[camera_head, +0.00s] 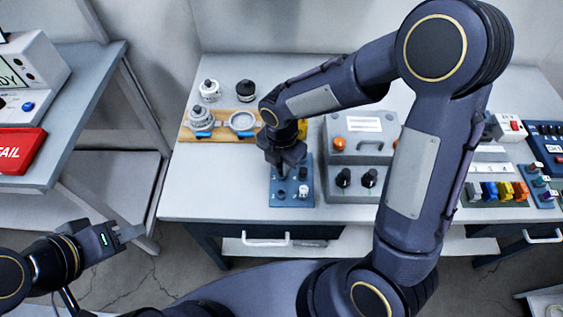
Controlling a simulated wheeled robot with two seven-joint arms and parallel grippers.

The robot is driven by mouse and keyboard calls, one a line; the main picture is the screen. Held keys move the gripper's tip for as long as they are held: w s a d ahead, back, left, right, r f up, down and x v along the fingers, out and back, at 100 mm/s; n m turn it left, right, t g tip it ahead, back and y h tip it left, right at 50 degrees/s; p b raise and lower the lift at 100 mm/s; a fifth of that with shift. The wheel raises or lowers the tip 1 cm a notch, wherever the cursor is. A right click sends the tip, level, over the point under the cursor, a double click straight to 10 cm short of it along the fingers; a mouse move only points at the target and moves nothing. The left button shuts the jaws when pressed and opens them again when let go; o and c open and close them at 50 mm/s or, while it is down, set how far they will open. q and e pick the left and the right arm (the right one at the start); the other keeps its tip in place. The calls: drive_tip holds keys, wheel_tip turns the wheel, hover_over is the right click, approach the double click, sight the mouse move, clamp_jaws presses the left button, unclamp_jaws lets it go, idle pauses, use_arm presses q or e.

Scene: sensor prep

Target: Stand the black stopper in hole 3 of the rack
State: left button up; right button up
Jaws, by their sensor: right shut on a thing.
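The blue rack (308,205) lies on the white bench in the middle of the view. A white piece (303,190) stands in its front right part, and a dark piece (303,173) stands behind that. A dark round spot shows at the front left; I cannot tell whether it is a hole or a piece. My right gripper (284,172) points down over the rack's back left part, shut on the black stopper, which is largely hidden by the fingers. I cannot read the hole numbers. My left gripper (132,233) is away from the bench at lower left; its jaw gap is unclear.
A grey box with an orange button (339,144) and black knobs stands close right of the rack. A wooden board (188,131) with metal fittings lies behind left. Two loose capped parts (246,91) stand behind it. The bench left of the rack is clear.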

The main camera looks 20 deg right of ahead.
drive_tip(key=shift+f+b, duration=0.65)
drive_tip(key=shift+f, duration=0.25)
idle(0.5)
drive_tip(key=o, duration=0.9)
drive_tip(key=shift+o, duration=0.2)
drive_tip(key=shift+r, duration=0.15)
drive_tip(key=shift+r+p, duration=3.05)
drive_tip(key=shift+r, duration=0.4)
